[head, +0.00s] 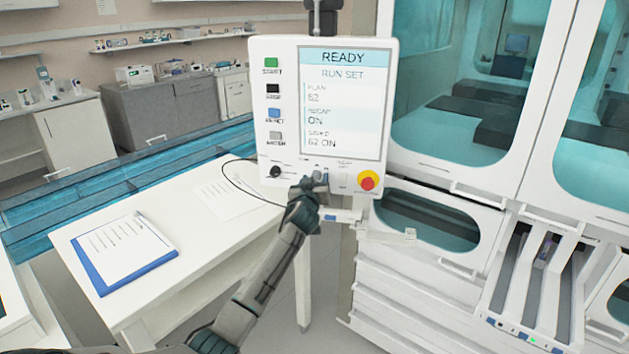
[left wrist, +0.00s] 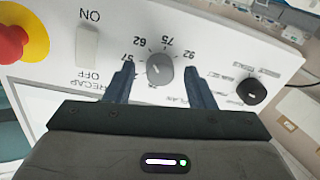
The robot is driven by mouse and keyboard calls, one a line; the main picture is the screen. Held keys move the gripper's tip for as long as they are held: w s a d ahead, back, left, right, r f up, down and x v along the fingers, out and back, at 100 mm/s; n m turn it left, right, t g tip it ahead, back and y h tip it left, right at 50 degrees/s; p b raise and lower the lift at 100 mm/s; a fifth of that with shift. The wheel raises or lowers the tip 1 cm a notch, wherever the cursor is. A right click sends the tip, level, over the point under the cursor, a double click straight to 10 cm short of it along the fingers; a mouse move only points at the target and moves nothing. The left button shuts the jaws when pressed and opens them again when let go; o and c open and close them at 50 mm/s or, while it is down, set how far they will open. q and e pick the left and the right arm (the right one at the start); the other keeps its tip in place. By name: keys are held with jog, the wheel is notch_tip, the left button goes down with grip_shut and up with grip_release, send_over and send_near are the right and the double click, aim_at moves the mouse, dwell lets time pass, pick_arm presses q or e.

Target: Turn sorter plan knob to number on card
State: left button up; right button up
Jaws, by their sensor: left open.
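The sorter plan knob (left wrist: 160,68) is a grey round knob on the white control panel (head: 277,50). Printed numbers ring it in the left wrist view, 57, 62, 75 and 92 among them, with a small light mark on its face. My left gripper (head: 304,193) is at the panel's lower edge. In the left wrist view its open fingers (left wrist: 160,86) stand on either side of the knob, with gaps showing. The panel screen (head: 340,103) reads READY, RUN SET, plan 62, recap ON, saved 62 ON. No card number is readable. My right gripper is not in view.
A red stop button on yellow (head: 367,181) and a recap ON/OFF switch (left wrist: 87,46) sit near the knob. A black knob (left wrist: 252,91) is on its other side. A blue clipboard (head: 124,252) and a paper sheet (head: 228,198) lie on the white table (head: 190,290).

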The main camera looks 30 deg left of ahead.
pick_arm(q)
jog(key=shift+c, duration=1)
jog(key=c, duration=0.8)
jog(key=shift+o, duration=0.2)
